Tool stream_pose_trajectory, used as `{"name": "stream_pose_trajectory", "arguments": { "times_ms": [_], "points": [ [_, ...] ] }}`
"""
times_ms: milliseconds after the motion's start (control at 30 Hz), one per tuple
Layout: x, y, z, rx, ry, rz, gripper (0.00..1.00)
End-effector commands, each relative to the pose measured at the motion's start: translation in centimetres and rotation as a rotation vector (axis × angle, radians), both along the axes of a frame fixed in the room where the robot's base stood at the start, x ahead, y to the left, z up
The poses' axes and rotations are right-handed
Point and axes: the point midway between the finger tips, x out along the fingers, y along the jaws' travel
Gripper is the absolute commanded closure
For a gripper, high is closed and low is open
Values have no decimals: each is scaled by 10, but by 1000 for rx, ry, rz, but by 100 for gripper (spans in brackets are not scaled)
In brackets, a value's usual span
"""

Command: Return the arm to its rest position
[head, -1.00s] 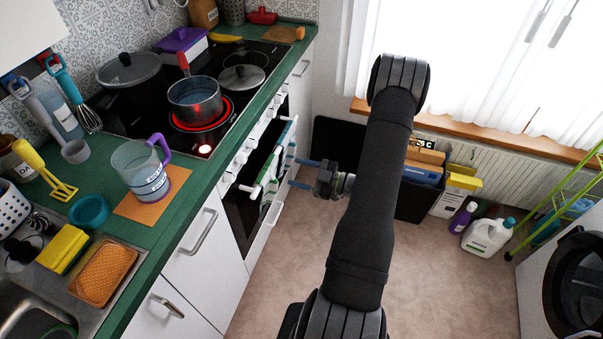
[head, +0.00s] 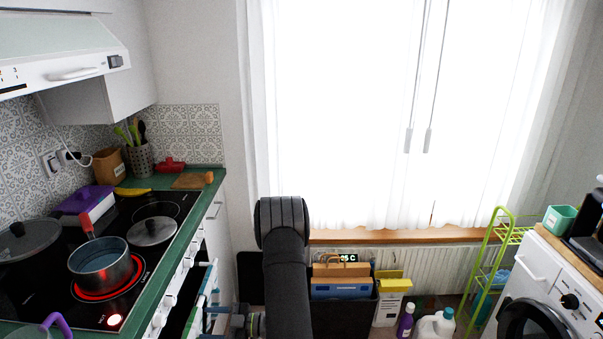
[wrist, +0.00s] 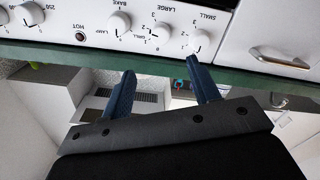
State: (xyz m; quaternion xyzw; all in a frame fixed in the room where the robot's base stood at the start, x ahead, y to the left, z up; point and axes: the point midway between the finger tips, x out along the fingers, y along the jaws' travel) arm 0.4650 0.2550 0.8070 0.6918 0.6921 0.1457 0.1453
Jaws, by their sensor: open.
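My arm (head: 285,270) stands upright in the lower middle of the head view, in front of the window wall. My gripper (head: 212,322) points left toward the oven front, at the bottom edge of the head view and partly cut off. In the wrist view, my gripper (wrist: 160,68) shows two blue fingers spread apart with nothing between them. The stove's knob panel (wrist: 110,28) is beyond the fingertips, turned upside down in the picture. I cannot tell the exact gap to it.
A pot (head: 100,265) sits on a glowing red burner at the left. A dark file box (head: 345,312), a purple bottle (head: 405,321) and a white jug (head: 436,325) stand by the radiator. A green rack (head: 490,262) and a washing machine (head: 545,285) are at the right.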

Motion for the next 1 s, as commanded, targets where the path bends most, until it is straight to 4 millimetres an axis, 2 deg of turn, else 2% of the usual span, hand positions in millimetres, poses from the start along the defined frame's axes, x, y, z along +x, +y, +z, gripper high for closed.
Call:
{"name": "stream_pose_trajectory", "arguments": {
  "times_ms": [300,600,800,1000],
  "points": [
    [-1,62,0,0,0,4,44],
    [0,111,0,-1,-1,2,44],
    [0,125,0,0,0,0,44],
    [0,128,0,0,0,-1,44]
  ]
}}
